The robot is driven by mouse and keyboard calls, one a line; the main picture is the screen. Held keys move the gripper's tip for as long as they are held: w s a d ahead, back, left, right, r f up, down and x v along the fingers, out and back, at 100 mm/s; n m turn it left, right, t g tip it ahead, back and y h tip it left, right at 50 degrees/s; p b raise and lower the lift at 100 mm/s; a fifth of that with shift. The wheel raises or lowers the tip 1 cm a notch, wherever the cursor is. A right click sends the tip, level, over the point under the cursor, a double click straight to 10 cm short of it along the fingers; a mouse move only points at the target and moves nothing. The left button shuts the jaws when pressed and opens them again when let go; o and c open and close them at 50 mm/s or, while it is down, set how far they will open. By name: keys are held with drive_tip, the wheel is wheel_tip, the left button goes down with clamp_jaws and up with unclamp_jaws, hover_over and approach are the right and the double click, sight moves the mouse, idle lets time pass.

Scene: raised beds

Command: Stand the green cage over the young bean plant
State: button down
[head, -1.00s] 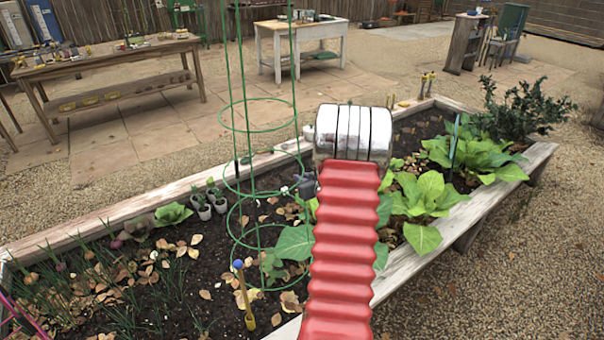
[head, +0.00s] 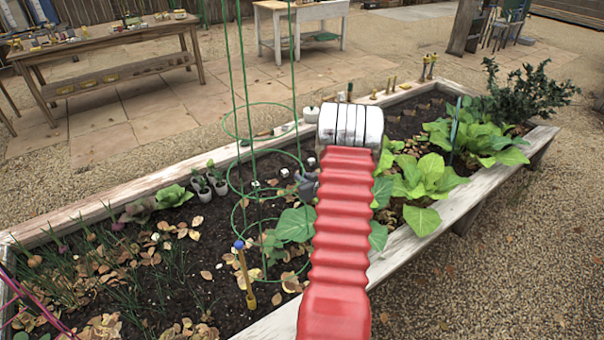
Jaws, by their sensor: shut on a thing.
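The green wire cage (head: 246,132) stands roughly upright over the left-middle of the raised bed, its top out of the picture. My gripper (head: 307,184), dark grey and partly hidden behind my red arm, is shut on the cage's right side. The young bean plant (head: 270,246) appears as small green leaves low behind the cage wires. A larger leaf (head: 296,224) shows at the cage's right side. I cannot tell whether the cage's feet touch the soil or whether the lowest ring is around the plant.
Leafy plants (head: 430,180) fill the bed's right part. The wooden bed rim (head: 110,206) runs along the back.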

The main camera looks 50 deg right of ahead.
drive_tip(key=shift+f, duration=6.1)
drive_tip(key=c, duration=1.7)
unclamp_jaws()
drive_tip(key=shift+s, duration=0.1)
drive_tip(key=v, duration=1.3)
drive_tip(key=shift+s+a+r, duration=0.1)
drive_tip(key=shift+s+r, duration=0.1)
drive_tip(key=shift+s, duration=0.05)
